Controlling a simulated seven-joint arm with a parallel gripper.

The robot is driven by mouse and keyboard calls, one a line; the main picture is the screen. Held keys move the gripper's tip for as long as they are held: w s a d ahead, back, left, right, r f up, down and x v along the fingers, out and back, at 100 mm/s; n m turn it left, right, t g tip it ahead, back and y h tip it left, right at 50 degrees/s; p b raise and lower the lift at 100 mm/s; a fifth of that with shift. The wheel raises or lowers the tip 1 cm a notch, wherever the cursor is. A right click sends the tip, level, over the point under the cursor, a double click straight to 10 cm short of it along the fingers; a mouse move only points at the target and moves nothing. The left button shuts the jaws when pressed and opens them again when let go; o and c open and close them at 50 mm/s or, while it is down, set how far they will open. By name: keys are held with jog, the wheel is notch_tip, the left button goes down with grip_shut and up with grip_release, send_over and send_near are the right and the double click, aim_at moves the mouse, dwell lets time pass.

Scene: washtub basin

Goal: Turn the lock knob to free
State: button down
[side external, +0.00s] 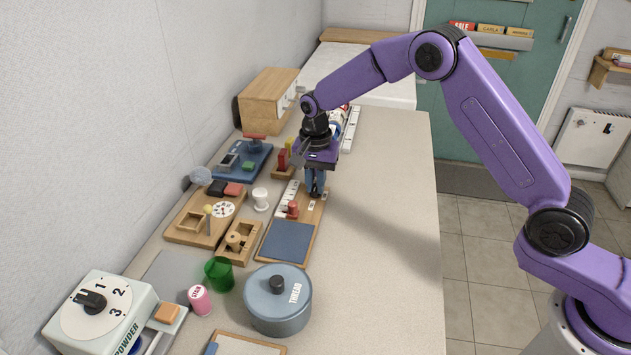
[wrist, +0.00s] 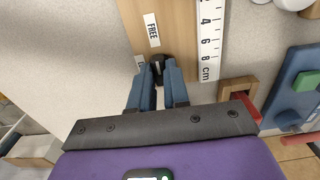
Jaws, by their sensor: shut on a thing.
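The lock knob (wrist: 158,62) is small and black, on a wooden board (wrist: 178,22). In the wrist view its dark top shows between the blue fingertips of my gripper (wrist: 159,74), which is shut on it. A white label reading FREE (wrist: 152,30) lies just beyond the knob. A second white label (wrist: 140,62) beside the left finger is partly hidden, and its word cannot be read. In the side view my gripper (side external: 315,191) points down at the far part of the board (side external: 268,244); the fingers hide the knob there.
The board also bears a ruler strip (wrist: 208,40), a red knob (side external: 292,209) and a blue pad (side external: 287,242). A white spool (side external: 261,199), a blue board (side external: 236,173) and a lidded pot (side external: 278,308) stand nearby. The counter right of the board (side external: 385,230) is clear.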

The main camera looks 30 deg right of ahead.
aim_at(316, 187)
jog(key=c, duration=1.1)
grip_release()
notch_tip(316, 187, up, 18)
jog(key=shift+f, duration=0.25)
jog(key=s+n, duration=1.1)
jog(key=s, duration=0.7)
jog(key=s+d+f+n, duration=0.2)
jog(key=s+d+n, duration=0.3)
jog(key=s, duration=0.6)
jog(key=s+d+f+n, duration=0.3)
jog(key=s+d+n, duration=0.2)
jog(key=s, duration=0.6)
jog(key=shift+d+f+n, duration=0.2)
jog(key=shift+d+n, duration=0.2)
jog(key=shift+d, duration=0.55)
